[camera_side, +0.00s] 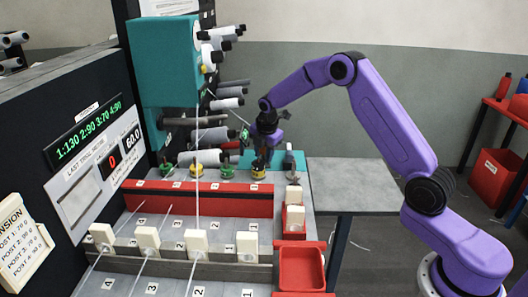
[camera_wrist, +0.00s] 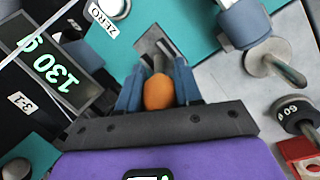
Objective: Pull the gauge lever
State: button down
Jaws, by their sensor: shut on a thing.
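The gauge lever has an orange knob (camera_wrist: 158,93), seen in the wrist view in front of a grey slotted plate (camera_wrist: 152,42) on a teal housing. My gripper (camera_wrist: 158,82) has its blue fingers on both sides of the knob and is shut on it. In the side view my gripper (camera_side: 264,140) is down at the teal gauge at the far end of the bench. There the lever is hidden behind my gripper.
A gauge display (camera_wrist: 60,72) reads 130 g, beside a white button (camera_wrist: 112,8) labelled ZERO. A 60 g weight (camera_wrist: 292,112) and a metal peg (camera_wrist: 275,62) are at right. The grey table (camera_side: 360,185) beside the bench is clear.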

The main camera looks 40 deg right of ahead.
jog(key=shift+t, duration=0.4)
jog(key=c, duration=0.8)
grip_release()
jog(key=shift+s, duration=0.1)
jog(key=v, duration=1.7)
jog(key=shift+a+r, duration=0.15)
jog(key=shift+a, duration=0.2)
